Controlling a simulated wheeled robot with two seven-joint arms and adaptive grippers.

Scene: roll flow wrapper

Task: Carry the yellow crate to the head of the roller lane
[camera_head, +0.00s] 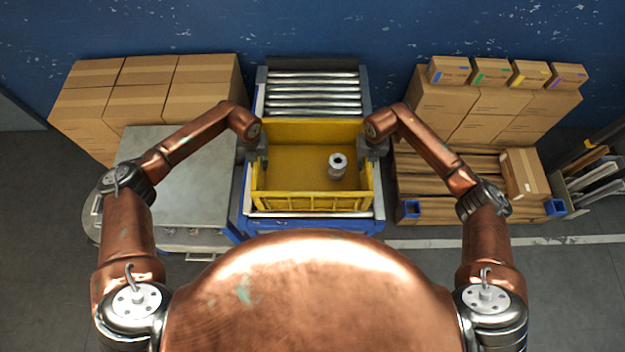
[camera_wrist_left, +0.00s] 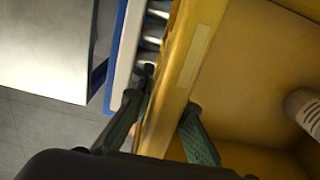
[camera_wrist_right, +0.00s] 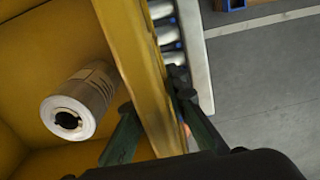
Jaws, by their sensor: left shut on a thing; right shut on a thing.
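The yellow crate (camera_head: 313,202) is over the near part of the roller lane (camera_head: 312,90) in the head view. A grey-white roll (camera_head: 337,166) stands inside it, right of the middle; the right wrist view shows its hollow core (camera_wrist_right: 72,115). My left gripper (camera_head: 259,150) is shut on the crate's left wall, one finger inside and one outside, as the left wrist view shows (camera_wrist_left: 160,125). My right gripper (camera_head: 374,148) is shut on the right wall the same way, seen in the right wrist view (camera_wrist_right: 152,122). I cannot tell whether the crate rests on the rollers.
A grey metal table (camera_head: 180,175) stands close on the left, with stacked cartons (camera_head: 150,90) behind it. On the right are a wooden pallet (camera_head: 440,185), more cartons (camera_head: 490,110) and small boxes on top. Bare rollers lie beyond the crate, up to a dark end.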

